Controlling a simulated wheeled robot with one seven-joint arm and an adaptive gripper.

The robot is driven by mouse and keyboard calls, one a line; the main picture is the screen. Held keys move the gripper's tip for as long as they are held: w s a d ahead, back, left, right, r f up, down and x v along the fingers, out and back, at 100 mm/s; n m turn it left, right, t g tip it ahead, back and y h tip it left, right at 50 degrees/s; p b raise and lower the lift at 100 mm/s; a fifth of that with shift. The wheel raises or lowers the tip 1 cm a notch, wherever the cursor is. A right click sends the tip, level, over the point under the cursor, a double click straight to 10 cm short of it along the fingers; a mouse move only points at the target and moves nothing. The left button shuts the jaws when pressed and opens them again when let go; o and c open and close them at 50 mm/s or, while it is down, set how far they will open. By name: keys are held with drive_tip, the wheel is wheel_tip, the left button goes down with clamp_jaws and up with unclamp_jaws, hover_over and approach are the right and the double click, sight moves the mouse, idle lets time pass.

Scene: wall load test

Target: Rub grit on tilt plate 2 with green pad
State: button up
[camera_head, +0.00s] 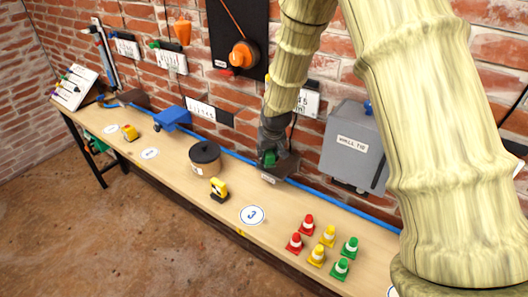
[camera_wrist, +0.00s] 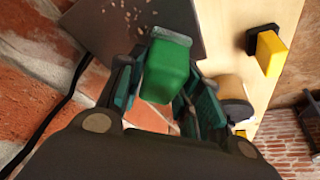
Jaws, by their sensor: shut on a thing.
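My gripper (camera_head: 272,140) is shut on the green pad (camera_head: 269,159) at the back edge of the bench. In the wrist view the green pad (camera_wrist: 166,70) sits between the two fingers, with a pale grey face at its far end. A dark grey tilted plate (camera_head: 285,167) lies right under the pad; its label is too small to read. In the wrist view the plate (camera_wrist: 105,30) fills the upper left, and pale grit specks (camera_wrist: 135,16) show on it beside the pad. The pad's end is at the plate, but I cannot tell whether it touches.
The bench (camera_head: 165,165) holds a dark lidded pot (camera_head: 205,156), a yellow block on a black base (camera_head: 219,189) and several coloured cones (camera_head: 318,245). A grey wall box (camera_head: 354,146) hangs right of the plate. Bench around the number 3 disc (camera_head: 252,215) is clear.

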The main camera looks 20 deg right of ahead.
drive_tip(key=shift+s+d+f, duration=0.1)
drive_tip(key=shift+s+d, duration=0.65)
drive_tip(key=shift+s, duration=0.25)
drive_tip(key=shift+s+d, duration=0.75)
drive_tip(key=shift+s, duration=0.25)
drive_tip(key=shift+s+d+p, duration=0.5)
drive_tip(key=shift+s+d, duration=0.4)
drive_tip(key=shift+s, duration=0.2)
drive_tip(key=shift+w+d, duration=0.4)
drive_tip(key=shift+d, duration=0.05)
drive_tip(key=shift+w+a, duration=0.1)
drive_tip(key=shift+w+a+p, duration=0.2)
drive_tip(key=shift+w+a, duration=0.75)
drive_tip(key=shift+w, duration=0.3)
drive_tip(key=shift+w+a+p, duration=0.2)
drive_tip(key=shift+w+a, duration=0.7)
drive_tip(key=shift+w, duration=0.3)
drive_tip(key=shift+w+a, duration=0.1)
drive_tip(key=shift+w, duration=0.05)
drive_tip(key=shift+w, duration=0.1)
